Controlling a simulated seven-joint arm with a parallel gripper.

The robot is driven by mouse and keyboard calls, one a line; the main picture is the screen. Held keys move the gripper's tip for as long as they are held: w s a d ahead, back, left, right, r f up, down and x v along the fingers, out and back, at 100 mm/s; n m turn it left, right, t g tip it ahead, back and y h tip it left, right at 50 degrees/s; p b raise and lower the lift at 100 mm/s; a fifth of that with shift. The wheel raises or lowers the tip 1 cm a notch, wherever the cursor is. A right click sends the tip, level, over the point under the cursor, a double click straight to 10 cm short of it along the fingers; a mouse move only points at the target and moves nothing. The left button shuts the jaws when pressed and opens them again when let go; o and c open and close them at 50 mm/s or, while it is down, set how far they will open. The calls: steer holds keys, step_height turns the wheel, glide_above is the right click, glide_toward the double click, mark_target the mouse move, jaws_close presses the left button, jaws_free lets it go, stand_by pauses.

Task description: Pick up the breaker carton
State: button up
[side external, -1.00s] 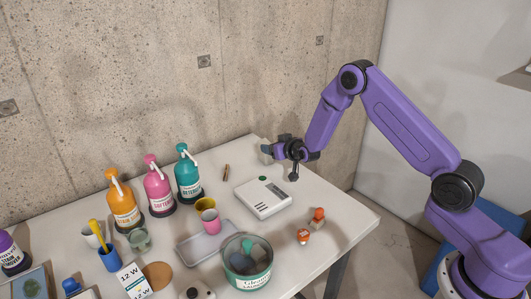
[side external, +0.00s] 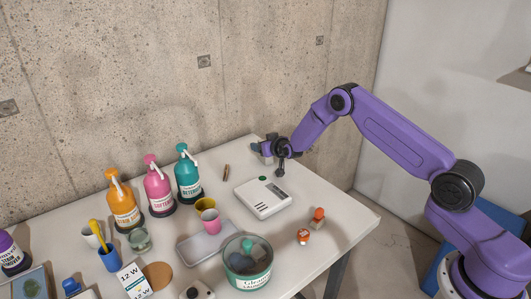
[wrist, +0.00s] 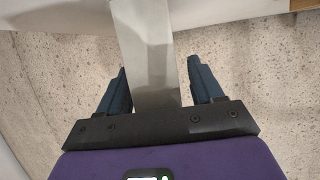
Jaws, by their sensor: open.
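A plain grey box-like thing, which I take to be the breaker carton, stands at the back edge of the table in the side view (side external: 258,153), partly hidden by my gripper (side external: 269,147). In the wrist view the grey carton (wrist: 147,45) runs between the two dark blue fingers of my gripper (wrist: 160,82).
A white device (side external: 262,198) with a grey display lies in front of my gripper. Three pump bottles, including a teal one (side external: 188,175), stand to the left. The concrete wall is close behind.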

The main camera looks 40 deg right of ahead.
steer(key=shift+w+f, duration=0.1)
steer(key=shift+w, duration=0.15)
steer(key=c, duration=1.1)
steer(key=shift+r, duration=0.2)
